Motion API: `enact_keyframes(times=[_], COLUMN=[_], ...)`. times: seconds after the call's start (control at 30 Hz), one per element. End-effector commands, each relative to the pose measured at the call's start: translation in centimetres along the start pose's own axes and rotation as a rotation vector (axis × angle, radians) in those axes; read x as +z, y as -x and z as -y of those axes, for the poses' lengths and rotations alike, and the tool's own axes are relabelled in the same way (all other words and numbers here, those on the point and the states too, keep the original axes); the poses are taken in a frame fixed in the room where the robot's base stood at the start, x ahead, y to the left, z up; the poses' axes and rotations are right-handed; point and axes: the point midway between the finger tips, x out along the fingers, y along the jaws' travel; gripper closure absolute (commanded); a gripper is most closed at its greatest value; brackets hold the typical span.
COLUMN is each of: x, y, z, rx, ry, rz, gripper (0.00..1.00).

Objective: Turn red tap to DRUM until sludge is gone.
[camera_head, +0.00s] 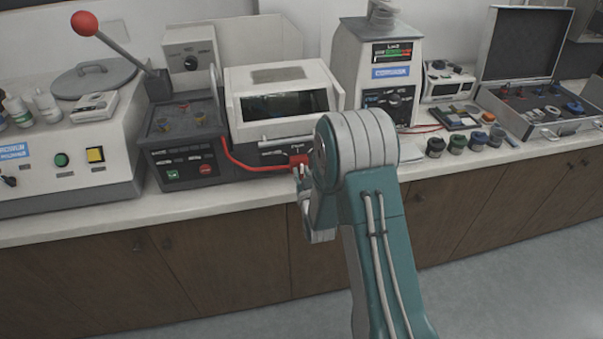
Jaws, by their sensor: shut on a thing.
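The red tap (299,160) sits at the front right of a white cutting machine (240,104), at the edge of the counter. My gripper (301,172) is at the tap, seen small beside my arm, and is shut on it. The fingers are partly hidden, and the tap's exact angle is hard to tell. A red hose (247,168) runs from the tap leftward along the machine's front. The DRUM mark cannot be read, and no sludge can be made out.
The press with a red-ball lever (84,24) stands left, beside a grey-lidded machine (95,77). Right are a tall grey machine (380,60), several small jars (457,143) and an open case (540,118). The floor (500,260) in front of the cabinets is clear.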

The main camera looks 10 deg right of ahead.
Motion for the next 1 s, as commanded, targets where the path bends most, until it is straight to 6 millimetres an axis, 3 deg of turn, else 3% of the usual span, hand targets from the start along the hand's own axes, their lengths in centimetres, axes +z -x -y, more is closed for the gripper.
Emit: enact_keyframes(times=[0.03, 0.1, 0.57, 1.0], x=[0.3, 0.2, 0.1, 0.2], y=[0.1, 0.1, 0.8, 9.3], z=[0.1, 0.1, 0.0, 0.1], rx=[-0.003, -0.002, 0.0, -0.001], ry=[0.001, 0.001, 0.001, 0.002], rz=[0.008, 0.007, 0.003, 0.006], gripper=[0.61, 0.4, 0.4, 0.4])
